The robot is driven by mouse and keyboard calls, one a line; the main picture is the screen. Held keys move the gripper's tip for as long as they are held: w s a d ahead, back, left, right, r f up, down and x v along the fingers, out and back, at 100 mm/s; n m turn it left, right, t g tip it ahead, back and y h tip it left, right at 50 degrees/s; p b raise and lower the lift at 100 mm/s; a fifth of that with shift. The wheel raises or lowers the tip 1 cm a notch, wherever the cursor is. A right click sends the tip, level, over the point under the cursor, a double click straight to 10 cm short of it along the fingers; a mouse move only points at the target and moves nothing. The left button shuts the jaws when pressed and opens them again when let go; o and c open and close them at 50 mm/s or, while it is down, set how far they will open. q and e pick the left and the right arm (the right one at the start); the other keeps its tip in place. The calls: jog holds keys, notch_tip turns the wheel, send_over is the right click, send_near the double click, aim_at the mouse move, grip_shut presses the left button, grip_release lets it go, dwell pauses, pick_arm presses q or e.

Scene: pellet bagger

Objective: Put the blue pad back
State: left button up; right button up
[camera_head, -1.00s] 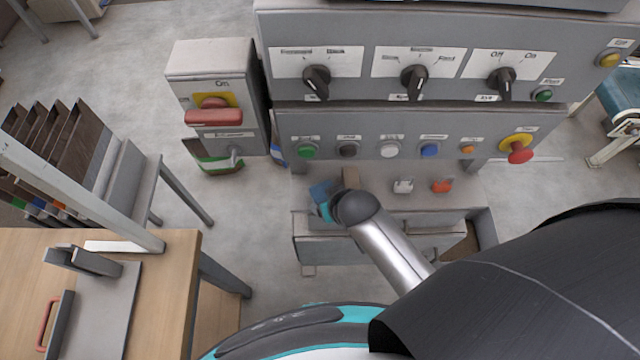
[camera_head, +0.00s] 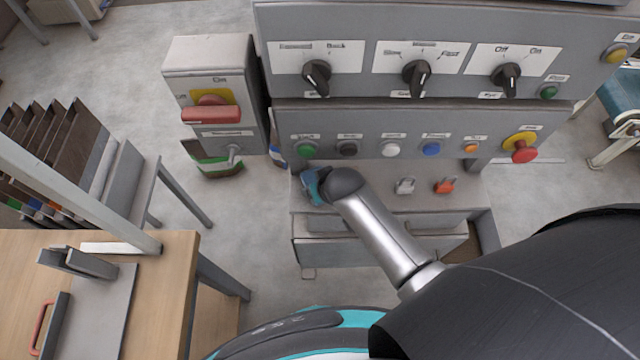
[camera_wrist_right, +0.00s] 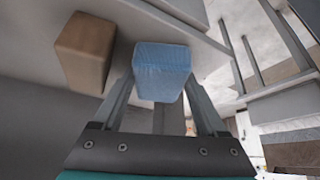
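The blue pad (camera_wrist_right: 161,72) is a light blue block between the two fingers of my right gripper (camera_wrist_right: 160,92) in the right wrist view. The fingers lie along its two sides and appear shut on it. In the head view my right gripper (camera_head: 312,186) is over the left end of the grey ledge under the control panel, largely hidden by its own wrist. A brown block (camera_wrist_right: 85,52) stands on the ledge beside the pad, apart from it. I cannot tell whether the pad touches the ledge. My left gripper is not in view.
The control panel (camera_head: 375,118) with knobs and buttons rises just behind the gripper. A switch box (camera_head: 212,62) stands left. A wooden table (camera_head: 165,285) is front left.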

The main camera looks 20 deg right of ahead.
jog(key=shift+o, duration=0.8)
jog(key=p+v, duration=0.4)
jog(key=v, duration=0.8)
jog(key=s+d+f+g, duration=0.2)
jog(key=s+f, duration=0.7)
jog(key=f, duration=0.3)
jog(key=s+d+f+g, duration=0.2)
jog(key=s+f, duration=0.7)
jog(key=f, duration=0.2)
jog(key=s+d+f, duration=0.1)
jog(key=s+f, duration=0.1)
jog(key=s, duration=0.3)
jog(key=s+d+f+n+g, duration=0.1)
jog(key=s+f, duration=0.1)
jog(key=s, duration=0.4)
jog(key=shift+d+h, duration=0.3)
jog(key=shift+f, duration=0.2)
